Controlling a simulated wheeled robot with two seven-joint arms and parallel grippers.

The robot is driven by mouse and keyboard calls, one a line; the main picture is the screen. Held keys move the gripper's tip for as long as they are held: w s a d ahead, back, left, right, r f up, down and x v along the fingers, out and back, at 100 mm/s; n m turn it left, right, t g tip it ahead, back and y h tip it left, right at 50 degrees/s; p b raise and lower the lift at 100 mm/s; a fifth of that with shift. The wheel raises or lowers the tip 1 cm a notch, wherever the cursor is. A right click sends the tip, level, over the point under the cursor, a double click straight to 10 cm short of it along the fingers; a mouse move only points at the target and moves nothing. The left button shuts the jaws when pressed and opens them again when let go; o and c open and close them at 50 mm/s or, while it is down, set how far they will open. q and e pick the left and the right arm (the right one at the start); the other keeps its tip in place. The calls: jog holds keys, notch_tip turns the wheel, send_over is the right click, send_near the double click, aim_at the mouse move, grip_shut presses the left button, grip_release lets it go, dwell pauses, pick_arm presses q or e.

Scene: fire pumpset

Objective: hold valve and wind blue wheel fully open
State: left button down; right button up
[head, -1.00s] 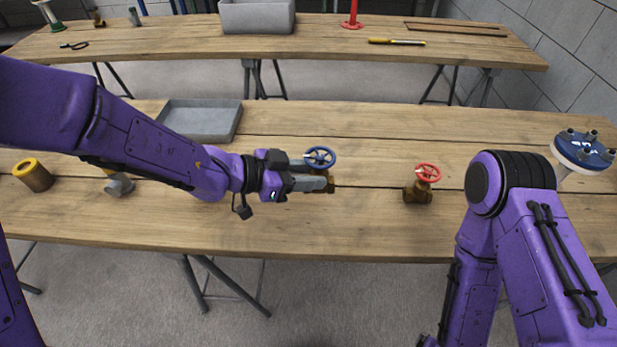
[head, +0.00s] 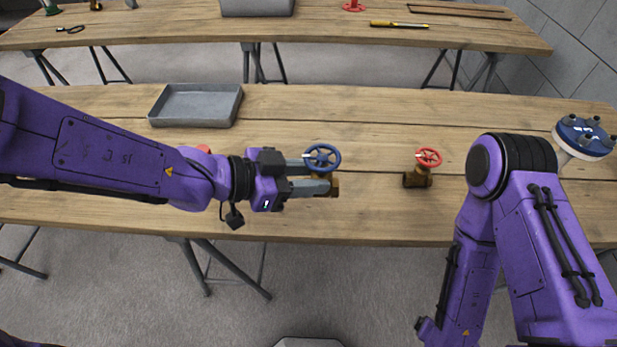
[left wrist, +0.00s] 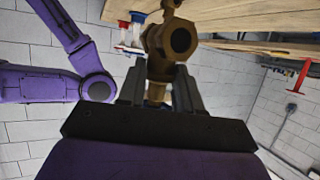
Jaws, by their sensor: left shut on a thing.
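The brass valve (head: 333,186) with the blue wheel (head: 322,158) is near the middle of the near table in the head view. My left gripper (head: 318,177) reaches it from the left and is shut on its brass body, below the wheel. In the left wrist view the brass valve body (left wrist: 172,42) stands between the two fingers (left wrist: 158,88), its round opening facing the camera. The blue wheel is upright above the body in the head view; I cannot tell whether the valve touches the table. My right arm shows at the right, but its gripper is out of view.
A second brass valve with a red wheel (head: 428,158) stands to the right. A grey tray (head: 197,118) lies behind my left arm. A blue-topped flange (head: 584,139) is at the far right. A red thing (head: 204,149) is mostly hidden by my left arm.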

pick_arm(q)
jog(key=w+p, duration=0.5)
jog(key=w, duration=0.8)
jog(key=shift+a, duration=0.3)
dwell(0.4)
jog(key=shift+s, duration=0.1)
jog(key=shift+f+b, duration=3.65)
jog(key=shift+f, duration=2.6)
